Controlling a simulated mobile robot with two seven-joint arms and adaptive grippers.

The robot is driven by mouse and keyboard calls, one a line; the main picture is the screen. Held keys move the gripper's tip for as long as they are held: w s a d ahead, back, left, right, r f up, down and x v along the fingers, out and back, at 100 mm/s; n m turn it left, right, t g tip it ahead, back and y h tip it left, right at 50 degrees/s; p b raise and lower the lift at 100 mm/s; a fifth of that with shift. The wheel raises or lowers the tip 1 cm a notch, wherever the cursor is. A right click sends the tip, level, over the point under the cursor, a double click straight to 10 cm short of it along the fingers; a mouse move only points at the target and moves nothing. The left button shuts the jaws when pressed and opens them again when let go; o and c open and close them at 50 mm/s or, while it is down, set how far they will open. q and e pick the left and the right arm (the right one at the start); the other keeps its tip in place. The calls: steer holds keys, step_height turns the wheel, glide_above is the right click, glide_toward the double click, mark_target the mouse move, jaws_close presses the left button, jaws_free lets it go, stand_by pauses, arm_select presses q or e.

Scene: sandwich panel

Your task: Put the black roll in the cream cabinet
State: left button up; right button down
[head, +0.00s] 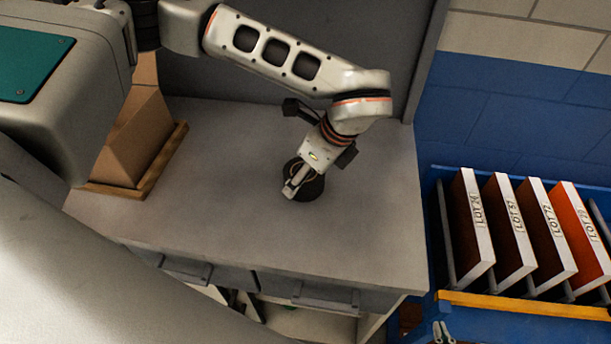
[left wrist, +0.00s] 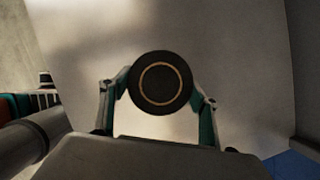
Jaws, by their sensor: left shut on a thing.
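The black roll (head: 312,188) is a short dark cylinder over the grey worktop (head: 230,215). My left gripper (head: 295,181) reaches down from above and is shut on it. I cannot tell whether the roll touches the worktop. In the left wrist view the roll (left wrist: 160,84) shows its round end with a tan ring, between the two teal-padded fingers of my left gripper (left wrist: 160,100). A pale, cream-coloured space (head: 310,323) shows below the worktop's drawers; I cannot tell whether it belongs to the cream cabinet. My right gripper (head: 443,334) shows only its small fingertips at the bottom edge.
A brown, slope-sided box (head: 142,135) stands on a wooden base at the worktop's left. Two dark drawers (head: 310,292) face the front. At right, a blue rack (head: 475,299) holds several upright labelled panels.

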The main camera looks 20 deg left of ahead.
arm_select(q)
steer(key=shift+f, duration=0.75)
steer(key=shift+f, duration=0.15)
steer(key=o, duration=1.1)
